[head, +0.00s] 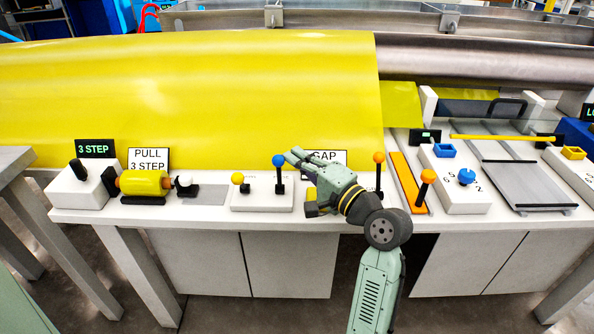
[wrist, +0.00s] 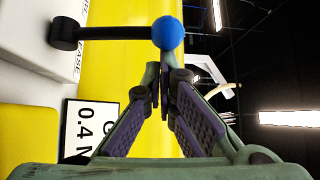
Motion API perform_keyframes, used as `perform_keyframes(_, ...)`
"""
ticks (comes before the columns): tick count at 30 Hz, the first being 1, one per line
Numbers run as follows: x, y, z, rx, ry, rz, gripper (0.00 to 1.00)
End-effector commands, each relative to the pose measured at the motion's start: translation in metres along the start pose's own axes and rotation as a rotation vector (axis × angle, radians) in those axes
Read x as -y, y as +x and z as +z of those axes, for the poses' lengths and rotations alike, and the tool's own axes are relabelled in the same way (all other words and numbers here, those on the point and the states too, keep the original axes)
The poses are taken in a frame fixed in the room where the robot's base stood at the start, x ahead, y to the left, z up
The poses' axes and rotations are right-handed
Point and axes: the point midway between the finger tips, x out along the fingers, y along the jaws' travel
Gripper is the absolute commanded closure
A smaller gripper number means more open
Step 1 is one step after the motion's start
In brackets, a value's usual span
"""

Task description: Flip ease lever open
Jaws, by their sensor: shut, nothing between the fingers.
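The ease lever (head: 279,161) has a blue ball on a black stem and stands upright on a white console. In the wrist view the blue ball (wrist: 168,33) lies just beyond my fingertips, with its stem running left to a black pivot. Part of a label reading "EASE" (wrist: 77,66) shows beside that pivot. My gripper (head: 296,156) is shut and empty, its tips just right of the ball. It also fills the lower middle of the wrist view (wrist: 161,78). I cannot tell whether the tips touch the ball.
A yellow-knobbed lever (head: 239,179) stands left of the ease lever. A "GAP" sign (head: 326,157) is partly hidden behind my gripper. Orange-knobbed levers (head: 427,177) stand to the right. A large yellow sheet (head: 190,95) rises behind the console.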

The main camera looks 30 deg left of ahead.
Motion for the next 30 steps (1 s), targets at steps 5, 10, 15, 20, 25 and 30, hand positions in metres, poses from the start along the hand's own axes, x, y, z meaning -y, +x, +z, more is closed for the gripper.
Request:
perform_keyframes(5,-0.011,-0.011,0.01,0.0,-0.11,-0.119,1.0)
perform_keyframes(10,-0.01,-0.018,0.017,0.001,-0.2,-0.215,1.0)
perform_keyframes(15,-0.009,-0.023,0.022,0.001,-0.268,-0.286,1.0)
perform_keyframes(20,-0.007,-0.026,0.025,0.001,-0.309,-0.331,1.0)
perform_keyframes(25,-0.005,-0.028,0.027,0.001,-0.333,-0.356,1.0)
perform_keyframes(30,-0.004,-0.029,0.027,0.001,-0.34,-0.364,1.0)
